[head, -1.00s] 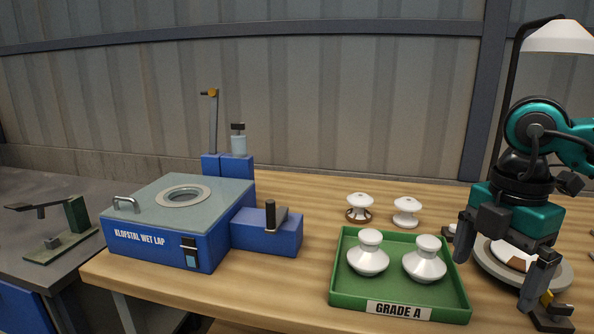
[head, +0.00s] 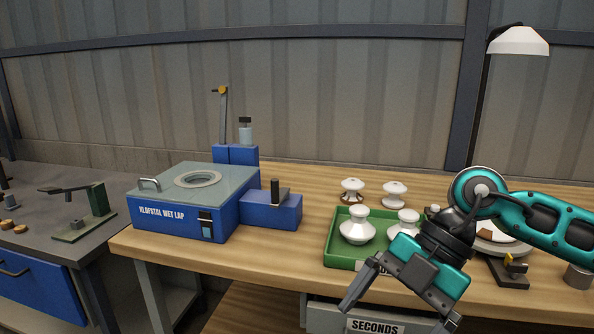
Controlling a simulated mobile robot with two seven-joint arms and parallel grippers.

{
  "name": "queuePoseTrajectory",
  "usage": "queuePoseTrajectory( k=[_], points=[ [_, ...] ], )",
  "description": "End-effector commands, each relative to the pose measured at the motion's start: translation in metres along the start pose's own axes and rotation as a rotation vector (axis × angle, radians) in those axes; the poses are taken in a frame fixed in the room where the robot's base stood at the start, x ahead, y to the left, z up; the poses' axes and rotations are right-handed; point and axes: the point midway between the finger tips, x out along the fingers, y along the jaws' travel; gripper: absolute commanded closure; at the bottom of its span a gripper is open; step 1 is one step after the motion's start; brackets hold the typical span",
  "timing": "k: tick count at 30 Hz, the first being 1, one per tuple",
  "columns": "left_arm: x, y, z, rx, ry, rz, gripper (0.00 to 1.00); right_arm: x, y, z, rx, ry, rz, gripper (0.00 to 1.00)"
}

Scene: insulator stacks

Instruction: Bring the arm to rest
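My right arm comes in from the right, teal and black. Its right gripper (head: 397,314) points down in front of the green tray (head: 338,253) at the table's front edge. Its two dark fingers are spread wide and I see nothing between them. Two white insulators stand in the tray: the left one (head: 357,227) is in clear view, the right one (head: 404,222) is partly hidden by my gripper. The tray's front label is mostly hidden by my gripper. My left gripper is not in view.
Two more insulators (head: 351,190) (head: 395,193) stand behind the tray. A blue wet lap machine (head: 172,219) is on the left of the wooden table. A lamp (head: 518,41) hangs at right, above a round plate partly behind my arm. A drawer labelled SECONDS (head: 325,318) is below.

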Motion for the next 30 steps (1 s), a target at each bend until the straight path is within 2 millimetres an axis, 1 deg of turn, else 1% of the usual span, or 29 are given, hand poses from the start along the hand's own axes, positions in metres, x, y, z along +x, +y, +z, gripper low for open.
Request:
queuePoseTrajectory(
  k=[1,3,6,9,10,12,14,17,20,23,24,26,27,29,30],
  points=[
    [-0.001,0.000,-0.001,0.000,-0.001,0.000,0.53,0.018,0.007,-0.017,-0.047,0.111,0.040,0.00],
    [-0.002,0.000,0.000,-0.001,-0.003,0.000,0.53,0.035,0.021,-0.042,-0.109,0.262,0.129,0.00],
    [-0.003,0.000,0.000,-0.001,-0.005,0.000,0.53,0.048,0.039,-0.073,-0.164,0.462,0.290,0.00],
    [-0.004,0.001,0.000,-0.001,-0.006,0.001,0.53,0.050,0.057,-0.095,-0.174,0.630,0.479,0.00],
    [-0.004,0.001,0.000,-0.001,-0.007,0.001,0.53,0.049,0.063,-0.100,-0.168,0.674,0.540,0.00],
    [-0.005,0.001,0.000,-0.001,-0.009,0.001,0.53,0.045,0.074,-0.104,-0.136,0.758,0.689,0.00],
    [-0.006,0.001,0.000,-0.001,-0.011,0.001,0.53,0.040,0.083,-0.103,-0.090,0.812,0.821,0.00],
    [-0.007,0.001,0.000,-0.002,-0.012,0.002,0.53,0.034,0.093,-0.088,0.026,0.861,1.039,0.00],
    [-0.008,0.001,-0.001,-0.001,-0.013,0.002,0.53,0.031,0.096,-0.058,0.187,0.853,1.243,0.00],
    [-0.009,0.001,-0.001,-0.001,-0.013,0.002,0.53,0.038,0.088,-0.018,0.384,0.790,1.413,0.00],
    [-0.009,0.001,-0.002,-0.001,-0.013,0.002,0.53,0.043,0.081,0.000,0.473,0.750,1.469,0.00],
    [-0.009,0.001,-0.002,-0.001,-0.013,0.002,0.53,0.055,0.066,0.028,0.612,0.675,1.538,0.00],
    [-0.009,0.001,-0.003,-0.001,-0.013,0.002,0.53,0.066,0.053,0.046,0.709,0.620,1.570,0.00],
    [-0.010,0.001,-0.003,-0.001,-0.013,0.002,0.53,0.085,0.029,0.072,0.858,0.523,1.600,0.00],
    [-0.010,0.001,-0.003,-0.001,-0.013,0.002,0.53,0.099,0.010,0.088,0.958,0.454,1.606,0.00]
  ],
)
